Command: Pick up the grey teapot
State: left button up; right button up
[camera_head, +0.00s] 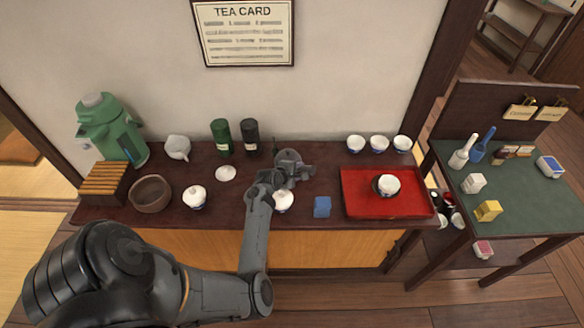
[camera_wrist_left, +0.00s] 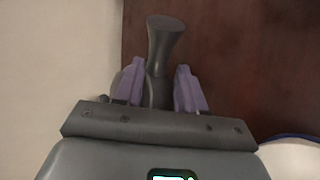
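The grey teapot (camera_head: 289,156) stands near the back of the dark wooden counter, partly covered by my left gripper. My left gripper (camera_head: 291,173) is low over the counter at the teapot. In the left wrist view, a dark grey flared part of the teapot (camera_wrist_left: 164,38), seemingly its handle, sticks out between the two purple fingertips (camera_wrist_left: 160,85). The fingers stand apart on either side of it, with narrow gaps showing; firm contact cannot be made out. The teapot's body is mostly hidden. My right gripper is in neither view.
Dark green (camera_head: 221,138) and black (camera_head: 251,136) canisters stand left of the teapot. A lidded white bowl (camera_head: 284,201) and a blue block (camera_head: 322,207) are in front. A red tray (camera_head: 363,205) lies to the right, with several white cups (camera_head: 379,144) behind it.

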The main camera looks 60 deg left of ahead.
aim_at(301, 168)
pick_arm(q)
jog(key=b+x, duration=0.1)
jog(key=x, duration=0.4)
jog(key=shift+a+b, duration=0.15)
jog(key=shift+b, duration=0.25)
jog(key=shift+c, duration=0.5)
grip_shut()
jog(key=shift+r, duration=0.15)
